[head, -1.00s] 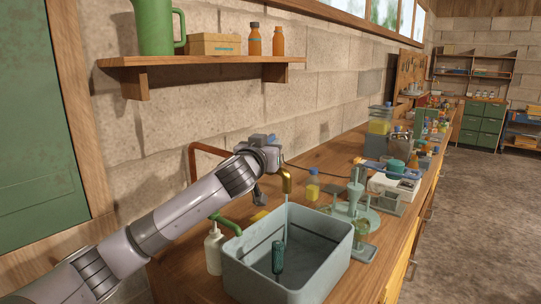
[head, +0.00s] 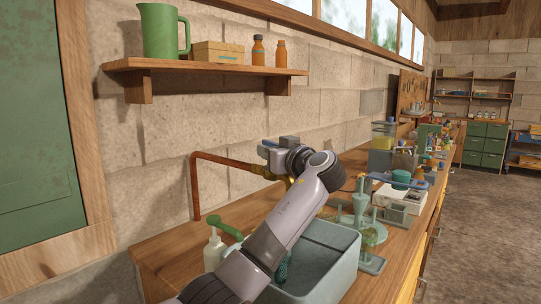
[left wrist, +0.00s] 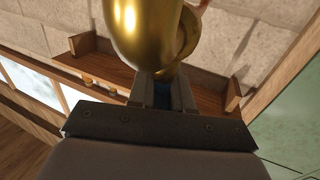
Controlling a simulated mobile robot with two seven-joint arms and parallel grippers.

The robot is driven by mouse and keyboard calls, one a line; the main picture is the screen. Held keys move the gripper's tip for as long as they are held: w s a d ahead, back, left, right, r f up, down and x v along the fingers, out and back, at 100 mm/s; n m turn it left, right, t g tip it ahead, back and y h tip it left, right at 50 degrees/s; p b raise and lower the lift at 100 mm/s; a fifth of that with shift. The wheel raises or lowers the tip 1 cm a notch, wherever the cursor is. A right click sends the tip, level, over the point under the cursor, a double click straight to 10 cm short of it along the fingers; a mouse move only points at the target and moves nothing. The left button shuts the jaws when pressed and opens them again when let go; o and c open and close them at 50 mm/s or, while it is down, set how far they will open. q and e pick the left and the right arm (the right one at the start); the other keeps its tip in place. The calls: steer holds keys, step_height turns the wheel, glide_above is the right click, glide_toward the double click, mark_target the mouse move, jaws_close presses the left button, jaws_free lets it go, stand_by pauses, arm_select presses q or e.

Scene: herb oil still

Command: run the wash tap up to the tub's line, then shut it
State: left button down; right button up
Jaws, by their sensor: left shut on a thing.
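The grey-blue tub (head: 346,266) stands on the bench, its left part hidden behind my left arm. The water level and the tub's line cannot be made out now. The wash tap is on a copper pipe (head: 194,185); my arm covers most of it in the head view. In the left wrist view its brass body (left wrist: 140,30) looms large. My left gripper (head: 272,147) is at the tap, and in the left wrist view its fingers (left wrist: 164,92) are shut on a small blue part, seemingly the tap's handle. My right gripper is out of view.
A green-topped pump bottle (head: 214,250) stands left of the tub. A dark green object (head: 283,268) is in the tub. Glassware and a white scale (head: 397,196) crowd the bench to the right. A shelf (head: 200,66) with a green jug (head: 160,32) is above.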

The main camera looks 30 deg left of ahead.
arm_select(q)
steer(key=shift+n+g+y, duration=0.4)
steer(key=shift+n+g, duration=0.3)
steer(key=shift+g, duration=0.4)
steer(key=shift+n+g, duration=0.4)
steer(key=shift+g, duration=0.2)
steer(key=c, duration=1.1)
jaws_free()
steer(key=shift+b+v, duration=0.6)
steer(key=shift+v, duration=2.95)
steer(key=shift+s, duration=0.1)
stand_by(1.2)
